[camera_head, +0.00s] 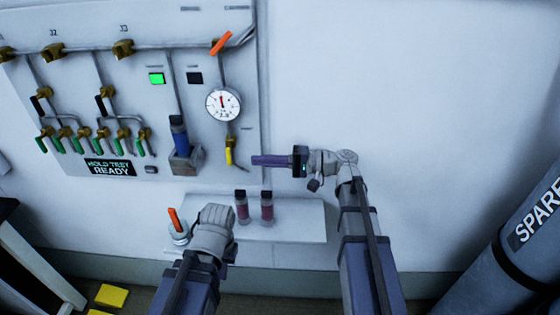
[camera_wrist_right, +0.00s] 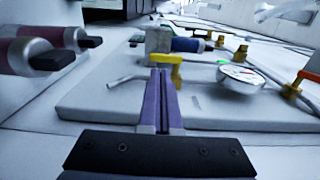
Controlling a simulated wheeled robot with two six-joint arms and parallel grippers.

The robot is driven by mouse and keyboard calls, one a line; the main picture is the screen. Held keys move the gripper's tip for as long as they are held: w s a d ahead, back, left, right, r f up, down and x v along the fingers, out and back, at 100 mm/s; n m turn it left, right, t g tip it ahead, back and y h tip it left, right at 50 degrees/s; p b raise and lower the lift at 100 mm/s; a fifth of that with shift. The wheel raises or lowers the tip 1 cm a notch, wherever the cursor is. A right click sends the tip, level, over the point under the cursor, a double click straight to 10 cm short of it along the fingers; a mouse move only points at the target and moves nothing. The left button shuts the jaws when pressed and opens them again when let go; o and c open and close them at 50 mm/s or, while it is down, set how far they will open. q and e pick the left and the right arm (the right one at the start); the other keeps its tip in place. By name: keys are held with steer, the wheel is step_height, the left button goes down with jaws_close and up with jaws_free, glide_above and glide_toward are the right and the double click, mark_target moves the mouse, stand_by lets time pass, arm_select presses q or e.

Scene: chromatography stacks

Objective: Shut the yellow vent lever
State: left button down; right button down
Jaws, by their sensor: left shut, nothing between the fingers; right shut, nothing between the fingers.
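The yellow vent lever (camera_head: 229,156) hangs downward from a brass valve below the round gauge, at the panel's lower right. In the right wrist view the yellow lever (camera_wrist_right: 166,58) is just beyond my fingertips, partly overlapped by them; I cannot tell whether they touch. My right gripper (camera_head: 254,160) is shut and empty, its purple fingers pointing left at the lever from the right. The fingers also show together in the wrist view (camera_wrist_right: 162,74). My left gripper (camera_head: 212,228) is low in front of the shelf, seen from behind, with its fingertips hidden.
The gauge (camera_head: 223,104) and a blue-capped column in a grey holder (camera_head: 185,160) are near the lever. Two dark-capped reddish columns (camera_head: 242,207) (camera_head: 267,208) stand on the shelf (camera_head: 302,222). An orange-handled item (camera_head: 176,222) is left of my left gripper. Wall right of the panel is clear.

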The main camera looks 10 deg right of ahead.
mark_target(231, 160)
steer(key=shift+x, duration=2.65)
